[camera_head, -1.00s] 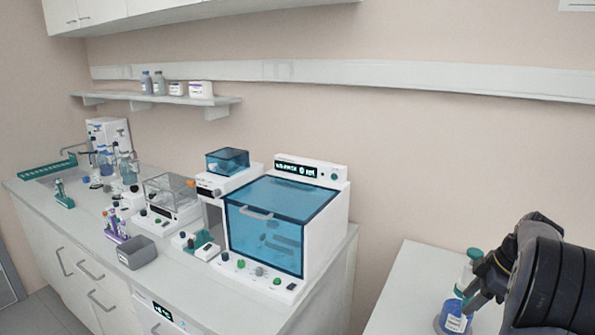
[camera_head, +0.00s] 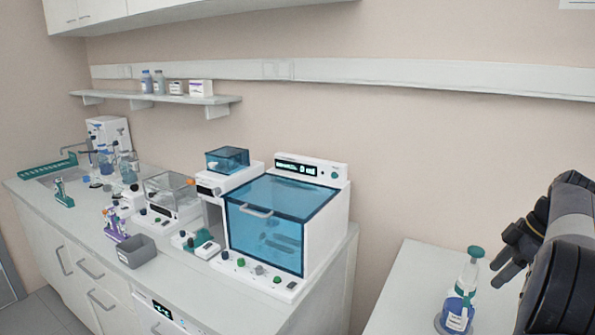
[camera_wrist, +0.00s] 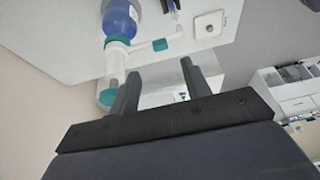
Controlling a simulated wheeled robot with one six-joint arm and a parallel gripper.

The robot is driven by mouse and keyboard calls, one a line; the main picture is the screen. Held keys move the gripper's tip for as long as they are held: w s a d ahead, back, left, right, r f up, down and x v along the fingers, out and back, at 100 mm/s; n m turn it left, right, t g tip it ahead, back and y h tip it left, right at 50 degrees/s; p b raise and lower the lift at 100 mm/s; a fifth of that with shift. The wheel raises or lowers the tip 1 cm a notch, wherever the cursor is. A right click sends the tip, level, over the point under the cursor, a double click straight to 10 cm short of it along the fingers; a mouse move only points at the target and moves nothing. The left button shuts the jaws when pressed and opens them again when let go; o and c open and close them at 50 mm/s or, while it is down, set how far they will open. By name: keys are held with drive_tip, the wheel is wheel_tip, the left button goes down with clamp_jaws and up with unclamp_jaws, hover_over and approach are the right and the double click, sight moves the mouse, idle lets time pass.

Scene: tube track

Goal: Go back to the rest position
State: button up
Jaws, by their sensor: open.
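My gripper (camera_head: 505,262) is at the right edge in the head view, above the right-hand table. Its two dark fingers are apart with nothing between them. In the wrist view my gripper (camera_wrist: 160,85) also shows open and empty. A bottle with blue liquid and a green-topped dispenser (camera_head: 460,305) stands upright on the table, left of and below the fingers. The bottle also shows in the wrist view (camera_wrist: 120,22), upside down in the picture, beyond the fingers and apart from them.
The right-hand table (camera_head: 405,285) is bare to the left of the bottle. A gap separates it from the long bench (camera_head: 190,290), which carries a blue-lidded machine (camera_head: 275,225), a grey bin (camera_head: 137,252) and small devices. A wall shelf (camera_head: 160,98) holds several bottles.

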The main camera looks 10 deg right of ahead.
drive_tip(key=x, duration=0.9)
drive_tip(key=shift+w+a+f+p, duration=0.1)
drive_tip(key=shift+a+f+p, duration=0.1)
drive_tip(key=shift+p, duration=0.15)
drive_tip(key=m, duration=0.1)
drive_tip(key=w+a+m, duration=0.1)
drive_tip(key=shift+a+r+m+t+h, duration=0.1)
drive_tip(key=shift+a+m+t+h, duration=0.1)
drive_tip(key=shift+m+t+h, duration=0.15)
drive_tip(key=w+a+m, duration=0.1)
drive_tip(key=w+m, duration=0.1)
drive_tip(key=m, duration=0.1)
wheel_tip(320, 180, up, 10)
drive_tip(key=m+t+h+p, duration=0.1)
drive_tip(key=m+h+p, duration=0.15)
drive_tip(key=m, duration=0.35)
hover_over(468, 299)
drive_tip(key=w+a, duration=0.2)
drive_tip(key=a, duration=0.2)
drive_tip(key=shift+w+d+f+n+h, duration=0.1)
drive_tip(key=shift+d+f+n+h, duration=0.05)
drive_tip(key=shift+f+n+h, duration=0.15)
